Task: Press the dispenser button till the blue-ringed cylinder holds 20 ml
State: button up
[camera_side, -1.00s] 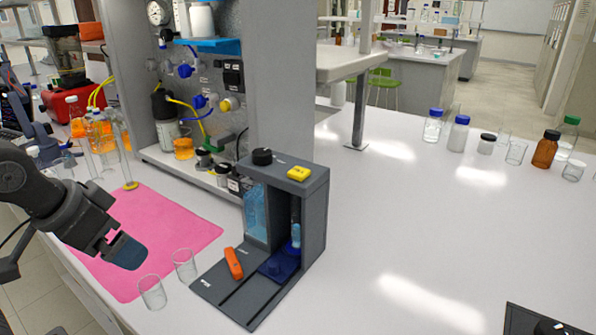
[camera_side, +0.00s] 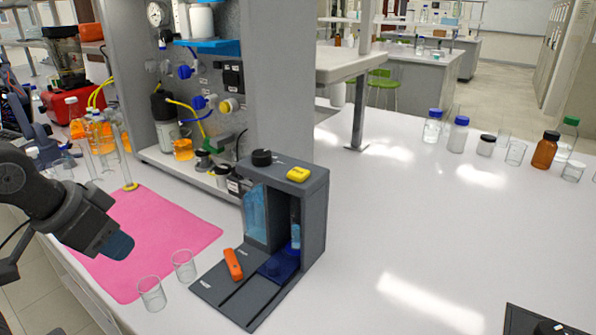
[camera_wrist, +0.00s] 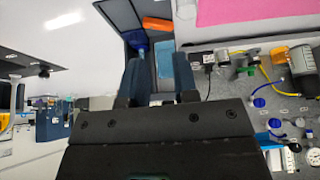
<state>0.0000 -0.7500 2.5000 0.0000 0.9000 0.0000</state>
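The grey dispenser (camera_side: 316,215) stands on the bench with a yellow button (camera_side: 299,174) on its top. A narrow clear cylinder (camera_side: 295,232) stands upright in its right bay on a dark blue foot (camera_side: 278,266). Some blue shows inside the cylinder, but I cannot read the level. The blue liquid reservoir (camera_side: 255,213) is beside it and also shows in the wrist view (camera_wrist: 165,66). My gripper (camera_side: 117,246) is above the pink mat, left of the dispenser and away from the button. In the wrist view its fingers (camera_wrist: 157,82) stand apart with nothing held between them.
An orange object (camera_side: 233,264) lies on the dispenser's base. Two empty glass beakers (camera_side: 151,294) stand left of the dispenser, by the pink mat (camera_side: 165,235). A panel with valves and tubing (camera_side: 215,100) rises behind.

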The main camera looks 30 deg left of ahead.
grip_shut()
dwell(0.8)
